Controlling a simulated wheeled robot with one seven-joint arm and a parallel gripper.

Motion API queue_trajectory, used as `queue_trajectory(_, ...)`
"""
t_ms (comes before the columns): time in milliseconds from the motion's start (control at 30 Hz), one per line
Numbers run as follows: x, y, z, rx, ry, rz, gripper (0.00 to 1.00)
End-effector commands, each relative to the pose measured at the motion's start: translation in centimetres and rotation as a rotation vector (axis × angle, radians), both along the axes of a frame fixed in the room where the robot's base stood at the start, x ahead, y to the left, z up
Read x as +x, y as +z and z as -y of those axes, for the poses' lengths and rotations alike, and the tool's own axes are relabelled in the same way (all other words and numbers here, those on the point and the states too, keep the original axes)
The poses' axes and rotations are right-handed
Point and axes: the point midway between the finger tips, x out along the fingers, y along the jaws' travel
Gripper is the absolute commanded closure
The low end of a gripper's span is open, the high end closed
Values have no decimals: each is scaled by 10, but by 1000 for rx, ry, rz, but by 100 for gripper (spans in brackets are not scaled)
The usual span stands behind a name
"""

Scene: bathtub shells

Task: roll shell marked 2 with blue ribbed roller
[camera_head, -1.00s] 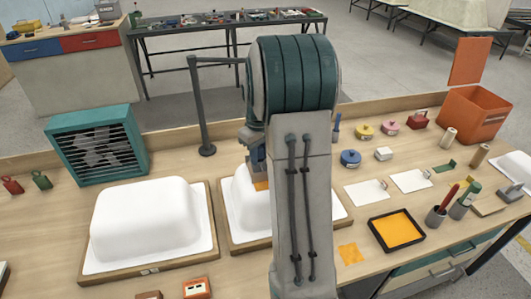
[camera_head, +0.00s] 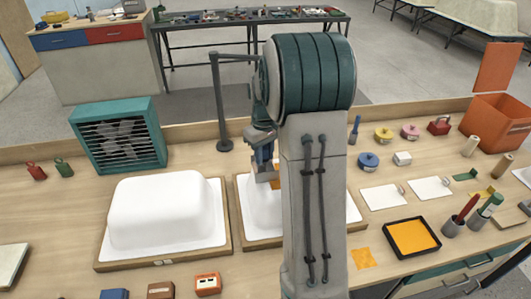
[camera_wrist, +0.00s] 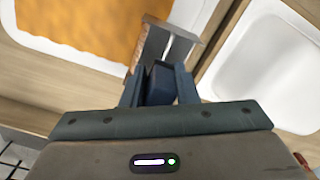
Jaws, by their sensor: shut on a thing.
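Two white tub-shaped shells sit on wood-edged boards. The left shell (camera_head: 165,212) is bare white in the head view, with small tags on its board's front edge that I cannot read. The right shell (camera_head: 256,215) is partly hidden by my arm. My gripper (camera_wrist: 158,88) is over the right shell, shut on a dark blue handle (camera_wrist: 160,72) with a grey metal frame (camera_wrist: 168,42) beyond it. I take this tool for the roller; its ribs are not clear. An orange layer (camera_wrist: 80,22) covers part of the white shell beneath in the wrist view.
A black tray with orange content (camera_head: 412,239) and an orange patch (camera_head: 363,259) lie right of my arm. A teal fan box (camera_head: 118,135) stands behind the left shell, a dark post (camera_head: 222,110) behind the right one. An orange bin (camera_head: 500,125) is at far right.

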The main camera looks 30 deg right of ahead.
Motion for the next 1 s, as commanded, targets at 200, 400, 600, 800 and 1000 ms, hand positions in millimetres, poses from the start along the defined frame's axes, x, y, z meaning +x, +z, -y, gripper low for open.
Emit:
queue_trajectory(200,1,29,2,-3,-2,7,91)
queue_trajectory(400,1,49,2,-4,-2,7,91)
queue_trajectory(600,1,58,2,-5,0,8,91)
queue_trajectory(800,1,57,2,-5,-1,8,91)
queue_trajectory(1000,1,57,2,-5,-1,8,91)
